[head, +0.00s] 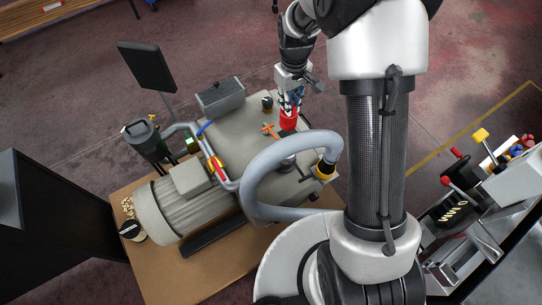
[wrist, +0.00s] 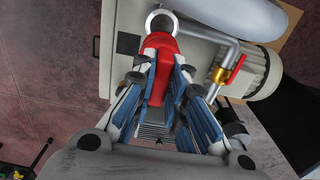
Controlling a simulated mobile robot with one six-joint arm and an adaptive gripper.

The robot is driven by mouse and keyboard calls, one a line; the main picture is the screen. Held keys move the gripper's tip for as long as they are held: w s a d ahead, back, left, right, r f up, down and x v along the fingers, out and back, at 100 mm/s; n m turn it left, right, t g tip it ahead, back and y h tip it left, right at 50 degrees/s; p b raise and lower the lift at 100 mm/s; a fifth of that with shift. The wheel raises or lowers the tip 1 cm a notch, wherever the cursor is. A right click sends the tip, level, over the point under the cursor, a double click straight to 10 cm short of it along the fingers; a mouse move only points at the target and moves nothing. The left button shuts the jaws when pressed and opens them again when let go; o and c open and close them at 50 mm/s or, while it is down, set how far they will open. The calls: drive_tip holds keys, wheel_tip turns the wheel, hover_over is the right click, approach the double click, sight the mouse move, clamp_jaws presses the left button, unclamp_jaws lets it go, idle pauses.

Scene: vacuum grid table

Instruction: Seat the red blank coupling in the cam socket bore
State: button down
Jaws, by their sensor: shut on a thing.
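My gripper (head: 291,106) is shut on the red blank coupling (head: 288,121), which sticks out past the fingertips above the grey top of the pump machine. In the wrist view the red coupling (wrist: 158,70) runs between the blue-padded fingers of my gripper (wrist: 159,62). A round silver ring (wrist: 161,13), perhaps the cam socket's rim, shows just past the coupling's far end. I cannot tell whether the coupling touches it or is apart. The bore itself is not clearly visible in the head view, where coupling and arm cover that area.
An orange valve handle (head: 269,130) and a black knob (head: 267,102) stand close to the coupling. A red-handled valve (head: 216,164) sits on the pipe further left.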

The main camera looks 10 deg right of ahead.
drive_tip(key=shift+s, duration=0.35)
wheel_tip(320, 180, down, 20)
drive_tip(key=b, duration=0.5)
drive_tip(key=shift+r, duration=0.15)
drive_tip(key=shift+f, duration=0.2)
drive_tip(key=c, duration=1.6)
unclamp_jaws()
drive_tip(key=shift+r, duration=0.15)
